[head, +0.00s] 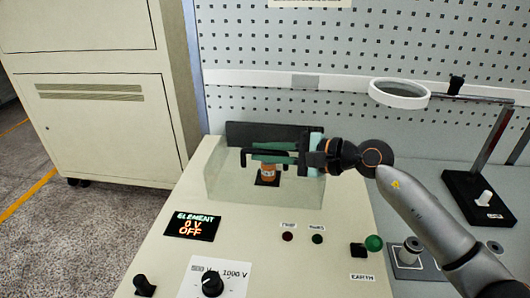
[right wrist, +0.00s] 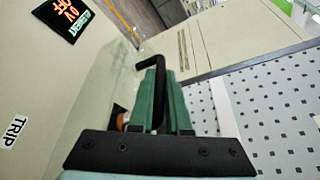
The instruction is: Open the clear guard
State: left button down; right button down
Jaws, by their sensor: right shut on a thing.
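The clear guard (head: 222,188) is a see-through box on the beige console, in front of a dark upright panel (head: 258,132). It stands around a small orange-brown part (head: 268,172) on a dark square; the part also shows in the right wrist view (right wrist: 123,120). My right gripper (head: 270,154) reaches in from the right above the guard. Its green fingers (right wrist: 160,85) are shut on a black bent handle (right wrist: 150,62), whose end pokes out past the fingertips. The handle's join to the guard is hidden. My left gripper is out of view.
The console's display (head: 193,226) reads ELEMENT 0 V OFF. A black knob (head: 212,284), small lamps and a green button (head: 373,243) sit in front of the guard. A ring magnifier (head: 400,93) on a stand is at right. A beige cabinet (head: 110,125) stands at left.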

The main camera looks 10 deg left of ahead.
jog(key=shift+w+r, duration=0.15)
jog(key=shift+r, duration=0.55)
jog(key=r, duration=0.1)
jog(key=w+r+m+p, duration=0.1)
jog(key=r, duration=0.1)
jog(key=r+m+g, duration=0.1)
jog(key=shift+w+r+p, duration=0.25)
jog(key=shift+w+p, duration=0.15)
jog(key=w+r, duration=0.4)
jog(key=shift+r+m+g+h, duration=0.3)
jog(key=shift+m, duration=0.1)
jog(key=c, duration=0.9)
grip_release()
jog(key=shift+f, duration=0.1)
